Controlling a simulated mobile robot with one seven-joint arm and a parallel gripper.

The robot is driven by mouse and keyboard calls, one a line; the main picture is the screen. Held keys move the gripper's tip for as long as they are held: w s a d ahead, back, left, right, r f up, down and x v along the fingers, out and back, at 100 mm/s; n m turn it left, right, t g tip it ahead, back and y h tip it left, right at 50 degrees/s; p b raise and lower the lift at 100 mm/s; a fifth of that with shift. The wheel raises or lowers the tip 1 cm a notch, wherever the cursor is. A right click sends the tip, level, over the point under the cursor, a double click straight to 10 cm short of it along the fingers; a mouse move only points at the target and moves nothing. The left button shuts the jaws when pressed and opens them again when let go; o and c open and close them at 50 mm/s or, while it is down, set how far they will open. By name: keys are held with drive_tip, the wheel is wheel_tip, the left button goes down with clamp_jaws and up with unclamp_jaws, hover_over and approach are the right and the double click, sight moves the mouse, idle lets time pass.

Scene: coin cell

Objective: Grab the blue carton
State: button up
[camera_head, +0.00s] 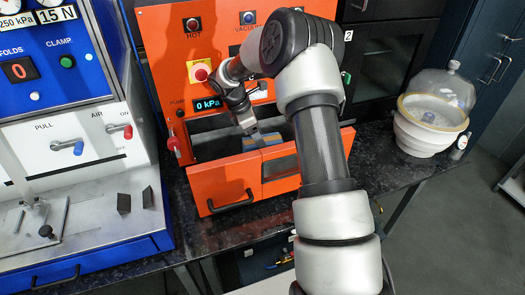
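A small blue and tan item, which may be the blue carton (280,151), shows inside the open front of the orange machine, behind its orange front panel (222,188). It is small and partly hidden by the panel and my arm, so its full shape does not show. My gripper (255,136) reaches down into this opening from above, close to the item's upper left. I cannot tell whether they touch. The fingers are too small to show whether they are open or shut.
The orange machine (160,50) has knobs and a display above the opening. A blue and white test machine (75,130) stands at left. A white bowl with a clear dome (425,140) sits at right on the dark counter (395,178). Dark counter between bowl and orange machine is clear.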

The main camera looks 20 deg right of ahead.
drive_tip(key=shift+w+x, duration=0.2)
drive_tip(key=shift+x, duration=2.8)
drive_tip(key=shift+f, duration=0.2)
drive_tip(key=shift+c, duration=0.4)
drive_tip(key=c, duration=1.2)
drive_tip(key=shift+r, duration=0.1)
